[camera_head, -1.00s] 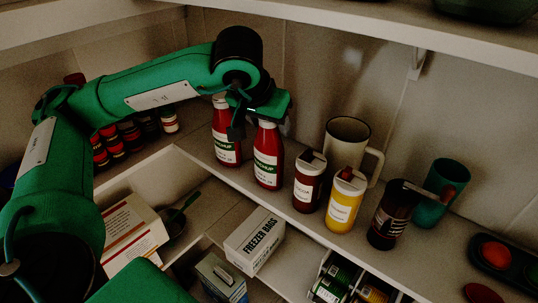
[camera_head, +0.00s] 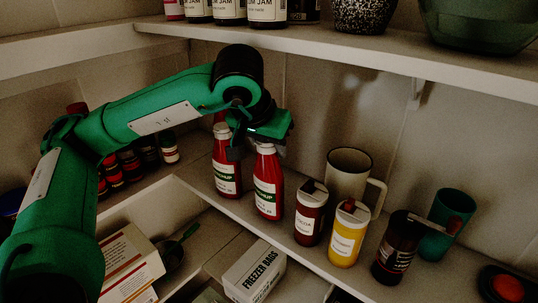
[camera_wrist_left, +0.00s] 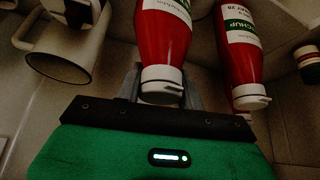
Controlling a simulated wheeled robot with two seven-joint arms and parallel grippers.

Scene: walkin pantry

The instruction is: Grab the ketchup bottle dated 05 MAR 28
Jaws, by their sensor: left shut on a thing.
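Two red ketchup bottles with white caps and white-green labels stand side by side on the shelf. My left gripper (camera_head: 262,140) reaches down from above and is shut on the right-hand ketchup bottle (camera_head: 268,185), near its cap. In the left wrist view this held bottle (camera_wrist_left: 165,45) sits between the fingers, cap toward the palm. The left-hand ketchup bottle (camera_head: 226,165) stands close beside it, apart from the jaws; it also shows in the left wrist view (camera_wrist_left: 240,55). The dates are too small and dark to read surely. My right gripper is out of view.
Right of the bottles stand a dark red sauce bottle (camera_head: 309,210), a yellow bottle (camera_head: 347,235), a cream mug (camera_head: 345,172), a dark jar (camera_head: 392,250) and a teal cup (camera_head: 447,222). The upper shelf (camera_head: 350,45) overhangs. A freezer bags box (camera_head: 253,272) lies below.

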